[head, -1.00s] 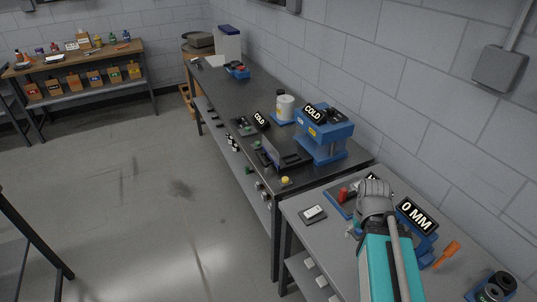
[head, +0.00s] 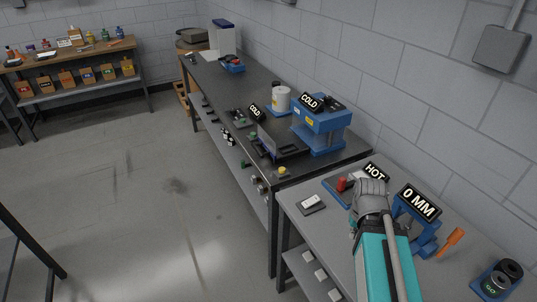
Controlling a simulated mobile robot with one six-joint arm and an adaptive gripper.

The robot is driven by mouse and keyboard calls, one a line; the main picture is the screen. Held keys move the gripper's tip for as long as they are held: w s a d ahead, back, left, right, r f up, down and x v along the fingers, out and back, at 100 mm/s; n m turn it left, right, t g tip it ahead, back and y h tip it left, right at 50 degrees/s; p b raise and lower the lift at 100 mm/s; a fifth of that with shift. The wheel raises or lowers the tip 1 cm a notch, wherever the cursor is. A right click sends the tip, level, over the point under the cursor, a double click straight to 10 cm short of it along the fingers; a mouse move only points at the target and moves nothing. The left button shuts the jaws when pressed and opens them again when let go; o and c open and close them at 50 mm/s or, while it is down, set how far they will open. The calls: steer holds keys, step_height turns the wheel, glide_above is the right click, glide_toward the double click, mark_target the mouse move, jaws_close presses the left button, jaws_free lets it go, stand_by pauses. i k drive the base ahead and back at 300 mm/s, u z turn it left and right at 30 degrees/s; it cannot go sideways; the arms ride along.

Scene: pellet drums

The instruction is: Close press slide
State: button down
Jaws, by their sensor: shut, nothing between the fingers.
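The blue press (head: 320,118) with a COLD sign stands on the dark bench by the wall. Its dark slide (head: 290,153) sticks out of the front, toward the left, with an upright grey panel (head: 266,142) at its outer end. My gripper (head: 354,224) is mostly hidden by my grey wrist over the near grey table. It is to the right of and nearer than the slide, well apart from it, and holds nothing that I can see.
A yellow button (head: 283,172) sits at the bench's near end. The near table holds a small scale-like device (head: 311,203), a HOT sign (head: 375,172), a blue device marked 0 MM (head: 427,243) and an orange handle (head: 451,242). A white canister (head: 282,98) stands behind the slide. Floor at left is clear.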

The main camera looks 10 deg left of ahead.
mark_target(281, 144)
steer(key=k, duration=0.65)
steer(key=u, duration=0.5)
steer(key=i, duration=1.35)
steer(key=z, duration=0.45)
